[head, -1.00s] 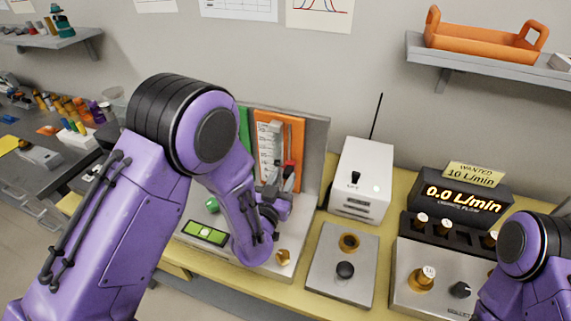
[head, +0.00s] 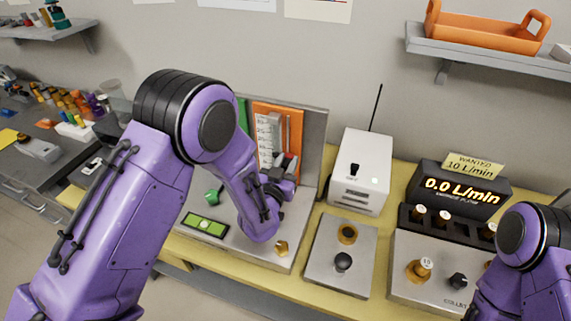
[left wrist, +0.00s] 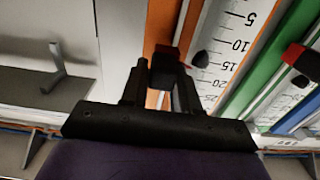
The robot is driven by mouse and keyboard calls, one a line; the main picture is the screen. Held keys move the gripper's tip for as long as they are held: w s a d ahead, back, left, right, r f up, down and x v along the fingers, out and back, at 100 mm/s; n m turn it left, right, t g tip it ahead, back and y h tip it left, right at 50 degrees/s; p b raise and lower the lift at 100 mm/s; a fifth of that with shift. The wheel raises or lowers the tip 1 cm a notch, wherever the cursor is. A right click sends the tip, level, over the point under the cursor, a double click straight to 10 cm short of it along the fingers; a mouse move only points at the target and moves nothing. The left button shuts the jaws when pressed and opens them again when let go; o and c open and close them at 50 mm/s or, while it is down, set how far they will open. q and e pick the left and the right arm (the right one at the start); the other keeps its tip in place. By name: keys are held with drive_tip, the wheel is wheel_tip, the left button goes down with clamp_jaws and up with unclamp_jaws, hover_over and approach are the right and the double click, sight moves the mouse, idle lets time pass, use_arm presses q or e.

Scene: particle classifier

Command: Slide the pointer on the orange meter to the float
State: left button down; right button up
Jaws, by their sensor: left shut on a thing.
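The orange meter (head: 291,121) is an upright orange panel with a white scale, left of centre in the head view. My left gripper (head: 283,168) is at its lower part. In the left wrist view my left gripper (left wrist: 160,85) is shut on the red and black pointer (left wrist: 165,64), beside the white scale (left wrist: 226,45). A dark tip (left wrist: 201,59) lies close to the 15 mark.
A green meter (left wrist: 268,75) with its own red and black pointer (left wrist: 297,57) stands beside the orange one. A white box with an antenna (head: 361,160) and a flow display (head: 462,190) stand to the right. A knob panel (head: 341,262) is in front.

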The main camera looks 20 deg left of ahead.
use_arm(q)
drive_tip(key=c, duration=1.2)
unclamp_jaws()
drive_tip(key=shift+s, duration=0.35)
drive_tip(key=s+b, duration=0.3)
drive_tip(key=s, duration=0.6)
drive_tip(key=shift+s+a+b, duration=0.2)
drive_tip(key=shift+s+b, duration=0.1)
drive_tip(key=shift+s, duration=0.1)
